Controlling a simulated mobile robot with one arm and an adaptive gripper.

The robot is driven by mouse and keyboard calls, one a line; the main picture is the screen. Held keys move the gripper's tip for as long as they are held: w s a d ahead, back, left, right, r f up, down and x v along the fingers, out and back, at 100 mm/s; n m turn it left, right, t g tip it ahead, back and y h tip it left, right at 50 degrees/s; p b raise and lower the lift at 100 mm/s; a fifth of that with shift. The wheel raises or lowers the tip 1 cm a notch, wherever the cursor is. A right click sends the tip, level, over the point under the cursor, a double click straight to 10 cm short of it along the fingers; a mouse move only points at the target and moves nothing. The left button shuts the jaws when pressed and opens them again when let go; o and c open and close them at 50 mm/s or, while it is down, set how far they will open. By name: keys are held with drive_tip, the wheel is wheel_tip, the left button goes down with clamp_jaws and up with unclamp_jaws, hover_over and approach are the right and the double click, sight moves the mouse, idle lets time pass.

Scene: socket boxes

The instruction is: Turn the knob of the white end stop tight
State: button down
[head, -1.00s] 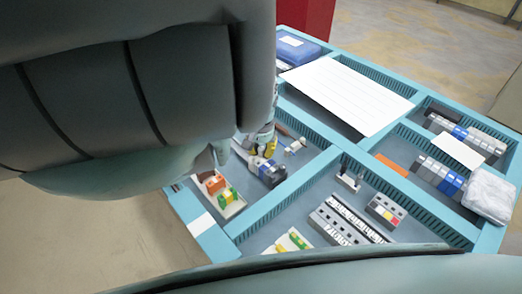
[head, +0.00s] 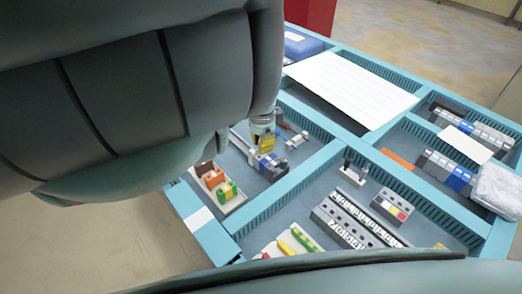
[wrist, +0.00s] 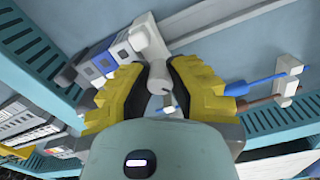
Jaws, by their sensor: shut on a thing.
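The white end stop (wrist: 146,38) sits on a rail beside grey and blue terminal blocks (wrist: 103,63) in the wrist view. Its pale knob (wrist: 157,77) points toward my gripper. My gripper (wrist: 156,86) has its yellow-padded fingers on either side of the knob and is shut on it. In the head view my gripper (head: 263,141) reaches down to the block row (head: 271,165) in the left compartment. The end stop cannot be made out there, behind my gripper and arm.
A white holder with blue and brown-handled tools (wrist: 287,80) stands right of my gripper. Blue slotted compartment walls (head: 310,165) surround the spot. Orange and green blocks (head: 222,184) lie nearby in front. A white sheet (head: 350,88) covers the far compartment.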

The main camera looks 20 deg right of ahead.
drive_tip(key=shift+m+b, duration=0.45)
drive_tip(key=shift+m, duration=1.85)
drive_tip(key=c, duration=0.8)
unclamp_jaws()
drive_tip(key=shift+c, duration=0.2)
wheel_tip(320, 180, up, 6)
drive_tip(key=shift+a+f, duration=0.1)
drive_tip(key=shift+f, duration=0.15)
drive_tip(key=shift+r, duration=1)
